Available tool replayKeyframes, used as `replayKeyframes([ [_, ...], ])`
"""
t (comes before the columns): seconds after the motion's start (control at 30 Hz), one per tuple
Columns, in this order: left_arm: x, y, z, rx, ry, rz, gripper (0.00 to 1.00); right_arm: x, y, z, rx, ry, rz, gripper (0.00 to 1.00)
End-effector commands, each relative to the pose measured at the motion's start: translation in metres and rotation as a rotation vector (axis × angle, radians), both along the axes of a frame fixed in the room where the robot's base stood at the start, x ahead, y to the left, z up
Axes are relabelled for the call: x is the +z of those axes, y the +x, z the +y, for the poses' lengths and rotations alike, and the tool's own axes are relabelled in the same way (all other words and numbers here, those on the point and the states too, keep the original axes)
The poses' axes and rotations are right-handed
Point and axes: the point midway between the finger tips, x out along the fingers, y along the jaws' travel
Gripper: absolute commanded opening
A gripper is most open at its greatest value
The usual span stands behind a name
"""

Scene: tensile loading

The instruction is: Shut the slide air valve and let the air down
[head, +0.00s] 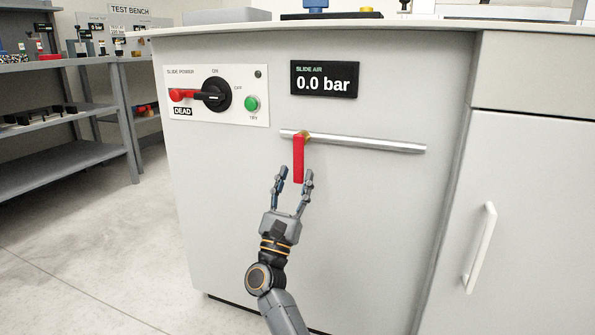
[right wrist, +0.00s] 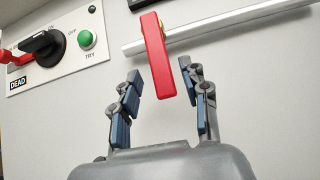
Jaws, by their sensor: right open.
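The slide air valve has a red lever (head: 298,160) that hangs straight down, crosswise to the silver air pipe (head: 375,145). A brass-coloured fitting (head: 303,135) joins it to the pipe. The slide air display (head: 324,80) above reads 0.0 bar. My right gripper (head: 294,172) is open just below the lever, its fingers to either side of the lever's lower end. In the right wrist view the red lever (right wrist: 158,58) shows between the two open fingers, and nothing is gripped. Contact with the lever cannot be made out. My left gripper is not in view.
The slide power panel (head: 245,75) is left of the display, with a black rotary switch (head: 216,95), a red padlock-like piece (head: 182,95), a DEAD label (head: 183,111) and a green TRY button (head: 251,104). A cabinet door handle (head: 480,248) sticks out at right. The cabinet front below the pipe is clear.

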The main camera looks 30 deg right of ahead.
Motion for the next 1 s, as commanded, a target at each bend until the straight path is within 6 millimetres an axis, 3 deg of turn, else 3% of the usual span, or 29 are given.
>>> replayKeyframes([
  [0.2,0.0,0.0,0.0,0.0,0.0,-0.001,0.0,-0.036,-0.022,0.027,0.004,0.002,0.004,0.45],
  [0.4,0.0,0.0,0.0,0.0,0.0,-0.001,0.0,-0.057,-0.036,0.044,0.003,0.002,0.002,0.45],
  [1.0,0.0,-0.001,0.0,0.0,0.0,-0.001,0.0,-0.065,-0.041,0.05,0.001,0.002,0.0,0.45],
])
